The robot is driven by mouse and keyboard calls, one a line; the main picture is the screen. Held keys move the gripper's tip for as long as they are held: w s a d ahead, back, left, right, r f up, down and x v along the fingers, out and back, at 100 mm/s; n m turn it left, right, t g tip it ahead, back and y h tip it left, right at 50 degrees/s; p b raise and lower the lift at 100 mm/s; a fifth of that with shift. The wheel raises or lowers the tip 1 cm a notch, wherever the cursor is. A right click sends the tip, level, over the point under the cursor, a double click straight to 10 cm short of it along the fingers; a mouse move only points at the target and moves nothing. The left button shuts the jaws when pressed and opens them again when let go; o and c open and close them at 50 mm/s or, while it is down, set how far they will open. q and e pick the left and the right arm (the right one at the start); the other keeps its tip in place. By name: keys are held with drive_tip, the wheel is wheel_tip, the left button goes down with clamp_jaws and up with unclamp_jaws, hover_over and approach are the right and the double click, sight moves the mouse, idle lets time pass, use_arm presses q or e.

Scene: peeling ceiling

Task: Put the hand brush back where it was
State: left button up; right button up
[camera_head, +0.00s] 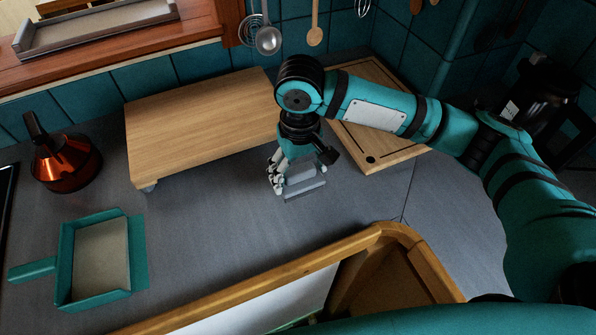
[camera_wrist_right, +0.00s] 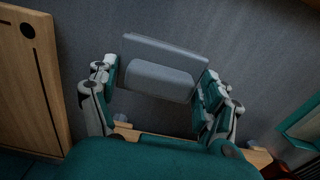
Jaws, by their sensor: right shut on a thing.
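The hand brush appears to be the grey piece (camera_head: 304,187) with a rounded bar on a wider flat part; its bristles cannot be made out. It also shows in the right wrist view (camera_wrist_right: 160,80). My right gripper (camera_head: 288,184) points down over the counter and is shut on it, with a finger at each end. The brush is on or just above the counter, in front of the thick wooden board; I cannot tell whether it touches. A teal dustpan (camera_head: 68,258) lies at the left, apart from the brush. My left gripper is not in view.
A thick wooden board on feet (camera_head: 195,120) stands behind the brush, and a grooved cutting board (camera_head: 385,150) lies to its right. A copper kettle (camera_head: 65,165) is at the left. A wood-framed piece (camera_head: 290,285) lies in front. Grey counter (camera_head: 200,225) is clear between dustpan and brush.

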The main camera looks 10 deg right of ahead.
sight(298, 175)
drive_tip(key=shift+w, duration=0.7)
wheel_tip(298, 175, down, 3)
drive_tip(key=shift+p, duration=0.5)
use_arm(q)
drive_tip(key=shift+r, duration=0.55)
use_arm(e)
drive_tip(key=shift+f, duration=0.3)
drive_tip(key=o, duration=1.6)
drive_tip(key=shift+f, duration=0.1)
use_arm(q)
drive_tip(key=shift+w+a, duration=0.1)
use_arm(e)
wheel_tip(298, 175, up, 12)
drive_tip(key=shift+r+b, duration=0.15)
drive_tip(key=shift+b, duration=0.7)
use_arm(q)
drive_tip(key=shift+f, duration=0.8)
